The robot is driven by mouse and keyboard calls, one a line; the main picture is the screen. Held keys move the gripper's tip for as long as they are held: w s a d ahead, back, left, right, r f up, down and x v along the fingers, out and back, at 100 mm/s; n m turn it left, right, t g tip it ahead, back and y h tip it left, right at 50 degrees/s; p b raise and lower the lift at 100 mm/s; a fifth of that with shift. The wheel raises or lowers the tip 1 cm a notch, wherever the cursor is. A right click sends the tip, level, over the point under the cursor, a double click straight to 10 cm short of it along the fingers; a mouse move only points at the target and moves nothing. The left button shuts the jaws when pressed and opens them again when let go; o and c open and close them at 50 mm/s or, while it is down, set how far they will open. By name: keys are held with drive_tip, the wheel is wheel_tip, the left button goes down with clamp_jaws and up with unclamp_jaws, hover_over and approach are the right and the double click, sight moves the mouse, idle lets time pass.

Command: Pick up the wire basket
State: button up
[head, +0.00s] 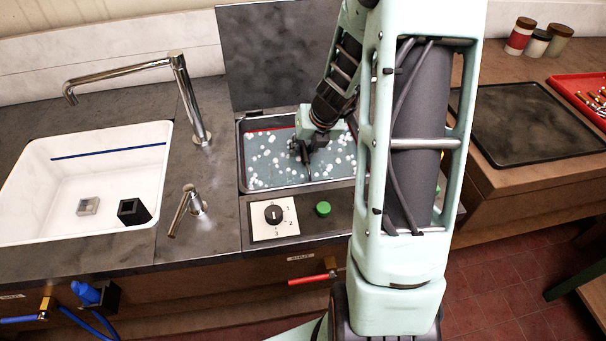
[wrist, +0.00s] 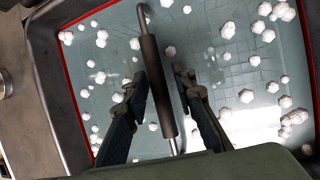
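The wire basket (wrist: 232,72) lies under the liquid of a sunken tank (head: 241,160); only faint grid lines of its mesh show in the wrist view. Its bar handle with a dark sleeve (wrist: 155,82) stands out above the liquid. My gripper (wrist: 161,74) is open, with one finger on each side of the sleeve. A gap shows at the fingertips, and I cannot tell whether either finger touches the handle. In the head view my gripper (head: 305,152) is low over the tank, and the arm hides the tank's right part.
White foam clumps float on the liquid. A raised dark lid (head: 265,60) stands behind the tank. A dial panel (head: 274,216) and green button (head: 323,208) are in front. A white sink (head: 80,215) is left; a dark tray (head: 525,125) lies right.

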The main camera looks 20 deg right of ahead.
clamp_jaws()
drive_tip(key=shift+w+r, duration=0.1)
idle(0.3)
